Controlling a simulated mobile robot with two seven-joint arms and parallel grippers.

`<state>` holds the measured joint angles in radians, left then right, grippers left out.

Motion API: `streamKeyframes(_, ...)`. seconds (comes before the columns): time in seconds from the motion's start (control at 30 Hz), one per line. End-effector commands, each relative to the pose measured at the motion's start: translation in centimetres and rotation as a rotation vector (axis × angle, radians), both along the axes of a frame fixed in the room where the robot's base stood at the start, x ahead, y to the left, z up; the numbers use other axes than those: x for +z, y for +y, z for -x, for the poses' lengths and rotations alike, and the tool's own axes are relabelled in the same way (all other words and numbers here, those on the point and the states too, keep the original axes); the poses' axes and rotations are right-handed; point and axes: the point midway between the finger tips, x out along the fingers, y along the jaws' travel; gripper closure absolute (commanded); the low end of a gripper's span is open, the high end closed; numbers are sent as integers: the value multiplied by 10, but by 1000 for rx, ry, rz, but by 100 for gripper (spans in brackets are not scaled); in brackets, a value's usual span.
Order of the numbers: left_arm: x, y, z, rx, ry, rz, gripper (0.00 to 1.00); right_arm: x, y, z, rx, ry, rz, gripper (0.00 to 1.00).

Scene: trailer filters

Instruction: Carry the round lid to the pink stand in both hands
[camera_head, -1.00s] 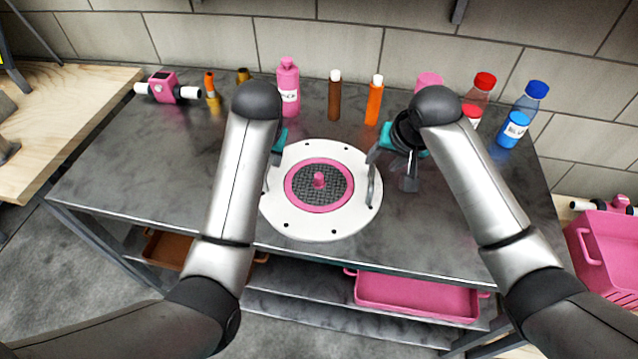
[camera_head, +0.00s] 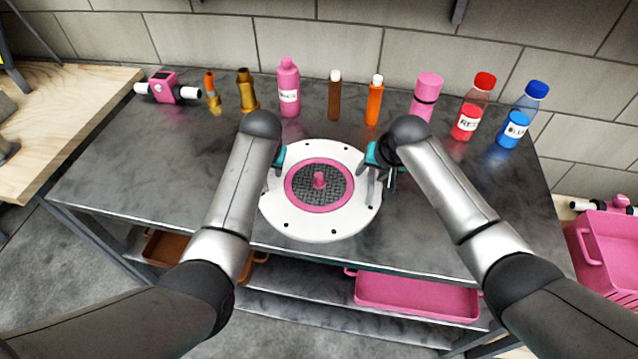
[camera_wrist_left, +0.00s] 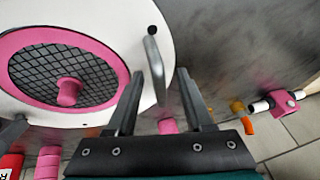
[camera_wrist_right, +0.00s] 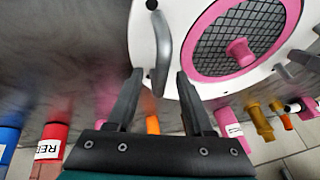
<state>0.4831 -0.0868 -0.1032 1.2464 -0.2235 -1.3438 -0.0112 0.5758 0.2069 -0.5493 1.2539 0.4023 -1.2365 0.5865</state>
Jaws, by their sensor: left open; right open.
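The round lid (camera_head: 291,224) is a white disc with a pink ring, a dark mesh centre and a pink knob, lying flat on the grey table. A grey handle stands at each side. My left gripper (camera_wrist_left: 162,74) is open, its fingers around or close beside the left handle (camera_wrist_left: 155,68). My right gripper (camera_wrist_right: 160,74) is open, its fingertips on either side of the right handle (camera_wrist_right: 160,52). In the head view my left fingers are mostly hidden behind the arm. I cannot make out a pink stand in any view.
Several bottles and vials line the table's back, including a pink bottle (camera_head: 288,88), a red bottle (camera_head: 472,108) and a blue bottle (camera_head: 521,116). A pink valve piece (camera_head: 164,87) lies back left. A pink tray (camera_head: 418,297) is on the shelf below. The table's left side is clear.

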Motion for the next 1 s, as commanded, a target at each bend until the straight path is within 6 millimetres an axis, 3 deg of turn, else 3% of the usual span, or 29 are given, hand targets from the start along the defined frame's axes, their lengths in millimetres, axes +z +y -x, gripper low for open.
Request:
streamKeyframes(0.13,0,0,0,0,0,0,49,0,0,0,0,0,0,49)
streamKeyframes(0.6,0,0,0,0,1,0,100,0,0,0,-1,0,0,100)
streamKeyframes(1.0,0,0,0,0,1,0,100,0,0,0,-1,0,0,100)
